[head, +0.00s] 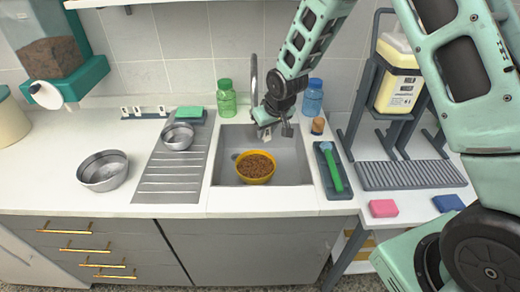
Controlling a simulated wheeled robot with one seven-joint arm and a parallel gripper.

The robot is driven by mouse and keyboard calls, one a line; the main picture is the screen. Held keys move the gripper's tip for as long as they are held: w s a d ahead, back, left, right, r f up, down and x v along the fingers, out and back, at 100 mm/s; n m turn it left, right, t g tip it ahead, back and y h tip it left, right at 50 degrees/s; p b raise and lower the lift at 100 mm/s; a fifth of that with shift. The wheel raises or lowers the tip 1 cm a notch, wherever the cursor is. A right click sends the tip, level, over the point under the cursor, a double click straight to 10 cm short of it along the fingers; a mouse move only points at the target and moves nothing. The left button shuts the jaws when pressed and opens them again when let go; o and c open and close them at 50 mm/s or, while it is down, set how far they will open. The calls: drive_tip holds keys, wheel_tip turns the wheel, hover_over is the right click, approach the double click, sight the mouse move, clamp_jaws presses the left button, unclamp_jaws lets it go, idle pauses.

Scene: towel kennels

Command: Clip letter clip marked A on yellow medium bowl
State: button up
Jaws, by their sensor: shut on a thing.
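The yellow bowl (257,181) stands in the sink, filled with brown kibble. My gripper (274,131) is above the back part of the sink, behind and above the bowl and apart from it. It is shut on a small pale clip (266,135), mostly hidden by the fingers. The letter on the held clip cannot be read from here. Several white clips (137,111) sit on a dark rack at the back left of the counter; their letters are too small to read.
The sink (222,160) has a tall tap (253,80) just left of my gripper. Metal bowls (103,171) (178,136) stand at left. Green (227,98) and blue (312,97) bottles stand behind the sink. A tray with a green brush (332,168) lies right of it.

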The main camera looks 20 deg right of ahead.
drive_tip(key=shift+s+d+f+b, duration=0.1)
drive_tip(key=shift+s+f+b, duration=0.2)
drive_tip(key=shift+f, duration=0.2)
drive_tip(key=shift+w+f+b, duration=0.1)
drive_tip(key=shift+f+b, duration=6.35)
drive_tip(key=shift+f, duration=1.05)
drive_tip(key=shift+f+b, duration=0.65)
drive_tip(key=shift+f, duration=0.35)
drive_tip(key=o, duration=1.5)
drive_tip(key=shift+r, duration=0.15)
drive_tip(key=shift+r+p, duration=1.8)
drive_tip(key=shift+r, duration=0.6)
